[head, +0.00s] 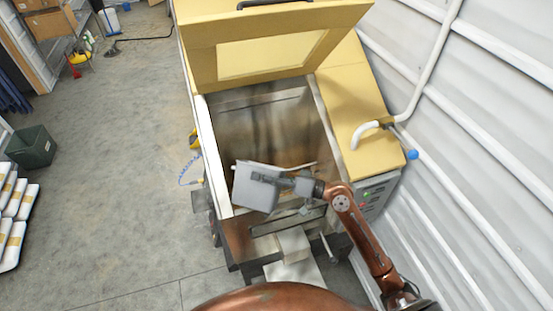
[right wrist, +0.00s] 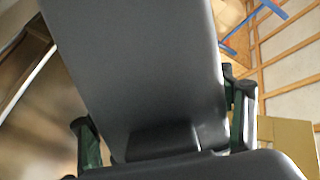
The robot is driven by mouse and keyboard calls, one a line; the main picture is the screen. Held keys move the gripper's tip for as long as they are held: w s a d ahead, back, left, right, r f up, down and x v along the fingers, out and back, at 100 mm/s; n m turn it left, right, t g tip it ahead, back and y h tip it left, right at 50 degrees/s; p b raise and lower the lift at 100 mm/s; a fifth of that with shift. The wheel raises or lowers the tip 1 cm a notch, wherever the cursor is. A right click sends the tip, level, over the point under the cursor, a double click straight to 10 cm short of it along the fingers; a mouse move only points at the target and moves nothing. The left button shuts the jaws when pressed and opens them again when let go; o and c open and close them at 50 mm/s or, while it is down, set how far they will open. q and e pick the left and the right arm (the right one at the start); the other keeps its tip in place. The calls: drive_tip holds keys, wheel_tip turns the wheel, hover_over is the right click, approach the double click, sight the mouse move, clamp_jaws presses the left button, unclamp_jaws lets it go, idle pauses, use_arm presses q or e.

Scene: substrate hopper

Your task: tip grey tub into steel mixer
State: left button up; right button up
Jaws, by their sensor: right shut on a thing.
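The grey tub (head: 256,188) is over the front part of the steel mixer (head: 262,128), near its left rim. The tub looks tilted, with a flat grey side toward the head camera; its inside and any contents are hidden. My right gripper (head: 287,184) is shut on the tub from the right. In the right wrist view the tub (right wrist: 140,60) fills the middle, with the gripper's fingers (right wrist: 160,112) on either side. The mixer's yellow lid (head: 203,62) stands open at the back, and its steel inside shows. My left gripper is not in view.
A white pipe (head: 425,85) and a ribbed wall (head: 500,130) stand close on the right. A control panel (head: 376,195) is beside my right arm. A dark green bin (head: 31,146) and white trays (head: 14,215) are at the left. The floor between is clear.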

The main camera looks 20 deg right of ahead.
drive_tip(key=f+m, duration=0.1)
drive_tip(key=m, duration=0.1)
drive_tip(key=w+f+m+p, duration=0.1)
drive_tip(key=m, duration=0.2)
drive_tip(key=d+f+m+p, duration=0.1)
drive_tip(key=f+m, duration=0.1)
drive_tip(key=shift+w+d+f, duration=0.1)
drive_tip(key=shift+w, duration=0.25)
drive_tip(key=m, duration=0.1)
drive_tip(key=m+p, duration=0.1)
drive_tip(key=w+m+p, duration=0.1)
drive_tip(key=shift+d+f, duration=0.2)
drive_tip(key=shift+d, duration=0.1)
drive_tip(key=shift+w+d+m+p, duration=0.25)
drive_tip(key=shift+w+m+p, duration=0.1)
drive_tip(key=shift+m+p, duration=0.6)
